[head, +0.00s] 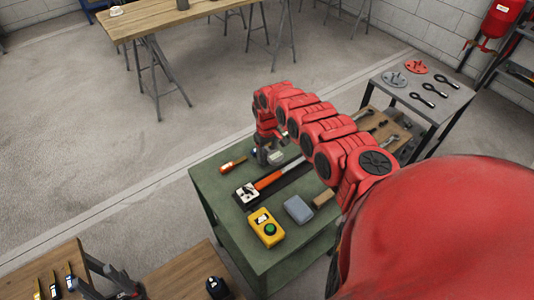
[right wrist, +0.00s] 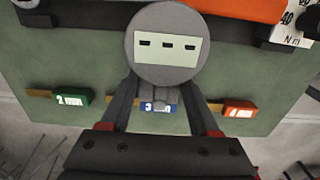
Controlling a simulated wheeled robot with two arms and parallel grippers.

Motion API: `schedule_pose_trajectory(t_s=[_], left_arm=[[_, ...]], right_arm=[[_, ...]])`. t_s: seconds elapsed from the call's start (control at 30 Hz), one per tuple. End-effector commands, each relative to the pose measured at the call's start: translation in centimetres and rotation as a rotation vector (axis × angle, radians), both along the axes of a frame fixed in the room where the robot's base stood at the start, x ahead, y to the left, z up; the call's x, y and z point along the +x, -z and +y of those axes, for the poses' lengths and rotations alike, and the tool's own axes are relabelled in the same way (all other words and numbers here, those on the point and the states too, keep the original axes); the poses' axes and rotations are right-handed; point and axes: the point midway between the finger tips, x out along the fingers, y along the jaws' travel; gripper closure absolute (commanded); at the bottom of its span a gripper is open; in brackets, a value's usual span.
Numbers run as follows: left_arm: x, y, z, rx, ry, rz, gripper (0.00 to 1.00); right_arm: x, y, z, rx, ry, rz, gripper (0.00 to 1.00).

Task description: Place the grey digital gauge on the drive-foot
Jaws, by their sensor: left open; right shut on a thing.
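The grey digital gauge (right wrist: 168,70) is a round disc with a pale display showing dashes, in the right wrist view. My right gripper (right wrist: 165,108) is shut on the gauge's stem below the disc. In the head view my right gripper (head: 268,154) is low over the far side of the green table, at the end of the red arm, and the gauge is too small to tell clearly there. My left gripper (head: 112,287) is open and empty at the bottom left. I cannot pick out the drive-foot in either view.
Labelled shims, green (right wrist: 74,97) and orange (right wrist: 238,109), lie below the gauge. A grey side table (head: 448,103) stands right.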

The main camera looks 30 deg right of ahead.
Motion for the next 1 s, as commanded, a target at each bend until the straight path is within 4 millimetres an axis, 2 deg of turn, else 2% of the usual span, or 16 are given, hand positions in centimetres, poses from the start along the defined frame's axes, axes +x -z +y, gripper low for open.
schedule_pose_trajectory(t_s=[0.07,0.1,0.23,0.27,0.53,0.67,0.87,1.0], left_arm=[[0.0,0.2,0.0,0.0,0.0,0.0,0.5],[0.0,0.2,0.0,0.0,0.0,0.0,0.5],[0.0,0.1,0.0,0.0,0.0,0.0,0.5],[0.0,0.1,0.0,0.0,0.0,0.0,0.5],[0.0,0.1,0.0,0.0,0.0,0.0,0.5],[0.0,0.0,0.0,0.0,0.0,0.0,0.5],[0.0,0.2,0.0,0.0,0.0,0.0,0.5],[0.0,0.6,0.0,0.0,0.0,0.0,0.5]], right_arm=[[0.1,0.2,0.0,-0.001,0.0,-0.001,1.0],[0.0,0.2,0.0,0.0,0.0,-0.001,0.34],[0.0,0.2,0.0,0.0,0.0,-0.001,0.11],[0.0,0.2,0.0,0.0,0.0,-0.001,0.08],[0.0,0.1,0.0,0.0,0.0,0.0,0.08],[0.1,-0.6,-0.1,-0.001,0.0,-0.001,0.08],[-0.1,-3.4,-0.3,-0.006,0.0,0.001,0.08],[0.0,-6.3,-0.3,-0.006,0.001,-0.002,0.08]])
